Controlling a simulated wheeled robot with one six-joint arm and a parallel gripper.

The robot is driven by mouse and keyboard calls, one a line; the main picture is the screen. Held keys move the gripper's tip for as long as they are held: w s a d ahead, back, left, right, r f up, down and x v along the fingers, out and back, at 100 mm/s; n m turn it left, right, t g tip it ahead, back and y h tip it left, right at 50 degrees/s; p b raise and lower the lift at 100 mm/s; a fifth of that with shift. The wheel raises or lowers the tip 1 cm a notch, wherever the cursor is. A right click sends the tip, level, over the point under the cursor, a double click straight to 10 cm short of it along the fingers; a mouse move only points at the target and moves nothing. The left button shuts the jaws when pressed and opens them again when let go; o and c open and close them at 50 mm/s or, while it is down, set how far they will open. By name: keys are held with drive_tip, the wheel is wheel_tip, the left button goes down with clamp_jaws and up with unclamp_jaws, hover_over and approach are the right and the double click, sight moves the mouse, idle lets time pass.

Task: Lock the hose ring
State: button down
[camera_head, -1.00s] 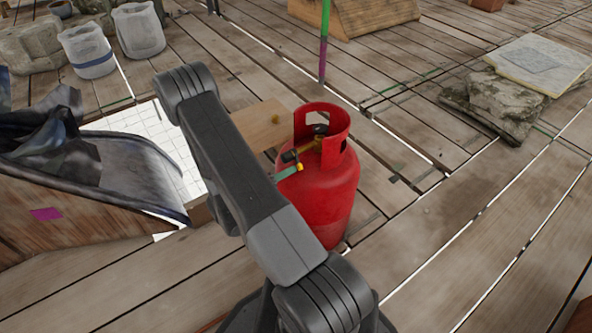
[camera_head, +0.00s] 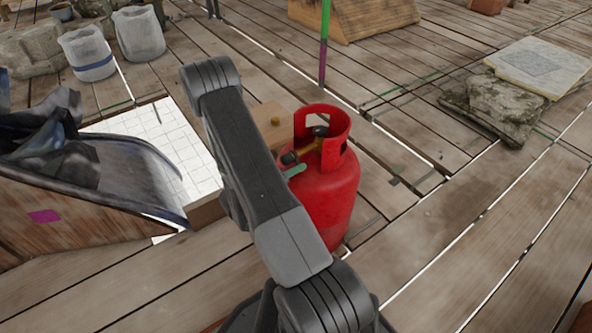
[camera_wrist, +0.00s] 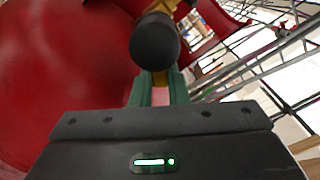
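The red gas cylinder (camera_head: 335,195) stands upright on the deck, with a cut-out red collar. A brass fitting (camera_head: 309,147) with dark knobs sits inside the collar. A hose ring cannot be picked out clearly. My gripper's green fingers (camera_head: 295,171) are at the cylinder's left side, just below the fitting; my arm hides the rest. In the wrist view, my green fingers (camera_wrist: 160,92) have a narrow gap with something pinkish in it. A round black knob (camera_wrist: 155,42) covers their tips, and brass shows behind. Whether they grip anything is unclear.
A wooden block (camera_head: 268,118) with a small yellow item (camera_head: 275,121) is behind my arm. A dark tarp (camera_head: 90,165) lies at left beside a white tiled sheet (camera_head: 165,135). Stone slabs (camera_head: 500,105) lie at right. The deck right of the cylinder is clear.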

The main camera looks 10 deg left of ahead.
drive_tip(key=shift+w+a+f+m+b, duration=0.2)
drive_tip(key=shift+f+m+b, duration=0.1)
drive_tip(key=shift+m, duration=0.8)
drive_tip(key=c, duration=1.4)
unclamp_jaws()
drive_tip(key=shift+s+a, duration=0.1)
drive_tip(key=p+v, duration=0.3)
drive_tip(key=v, duration=1)
drive_tip(key=shift+s+a, duration=0.15)
drive_tip(key=shift+s, duration=0.1)
drive_tip(key=b+x, duration=0.3)
drive_tip(key=x, duration=1.1)
